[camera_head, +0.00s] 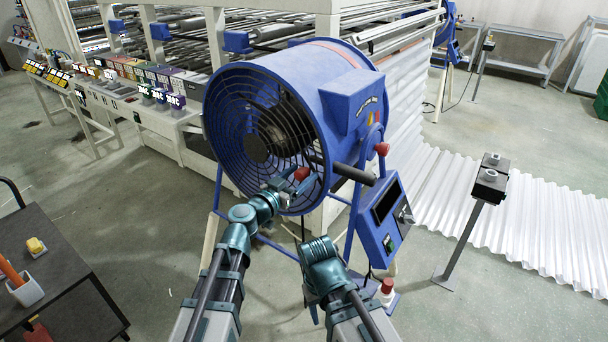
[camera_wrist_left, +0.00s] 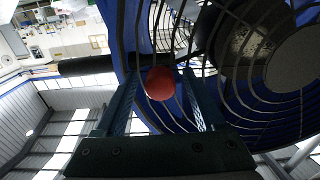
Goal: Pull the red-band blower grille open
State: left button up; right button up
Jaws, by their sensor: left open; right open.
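The blue drum blower (camera_head: 353,100) with a pale red band (camera_head: 336,52) on top stands in the middle of the head view. Its round wire grille (camera_head: 262,130) covers the front; I cannot tell whether it stands slightly ajar. A red ball knob (camera_head: 301,174) is at the grille's lower right edge. My left gripper (camera_head: 288,183) is open at this knob. In the left wrist view the red knob (camera_wrist_left: 160,83) sits between the two open fingers, with the grille bars (camera_wrist_left: 235,75) behind. My right gripper (camera_head: 320,252) is lower, below the blower and apart from it; its fingertips are hard to make out.
A blue control box (camera_head: 384,219) and a dark cylindrical bar (camera_head: 354,174) are right of the grille. A black-topped post (camera_head: 490,178) and white corrugated sheet (camera_head: 530,215) lie farther right. A dark cart (camera_head: 45,260) stands at left. Floor between cart and blower is clear.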

pick_arm(q)
jog(key=shift+c, duration=0.4)
grip_shut()
dwell(0.9)
